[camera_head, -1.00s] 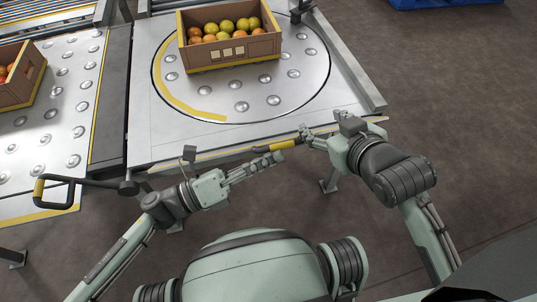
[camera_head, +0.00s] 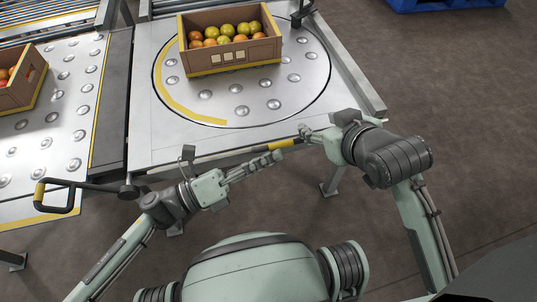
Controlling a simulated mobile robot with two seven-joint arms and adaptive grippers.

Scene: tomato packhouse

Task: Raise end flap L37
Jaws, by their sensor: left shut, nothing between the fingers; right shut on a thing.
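A front strip (camera_head: 205,162) runs along the near edge of the steel turntable table, with a yellow grip (camera_head: 284,144) on it. It may be the end flap; I can read no L37 label. My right gripper (camera_head: 304,134) is shut at the right end of this grip and partly hides it. My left gripper (camera_head: 277,156) is shut and empty, just on the near side of the grip; it overlaps the strip in the view, and I cannot tell whether they touch.
A brown crate (camera_head: 231,59) of tomatoes stands on the turntable (camera_head: 207,107). Another crate (camera_head: 18,94) is on the studded table (camera_head: 52,125) at left. A black handle with a yellow band (camera_head: 39,192) juts out at left.

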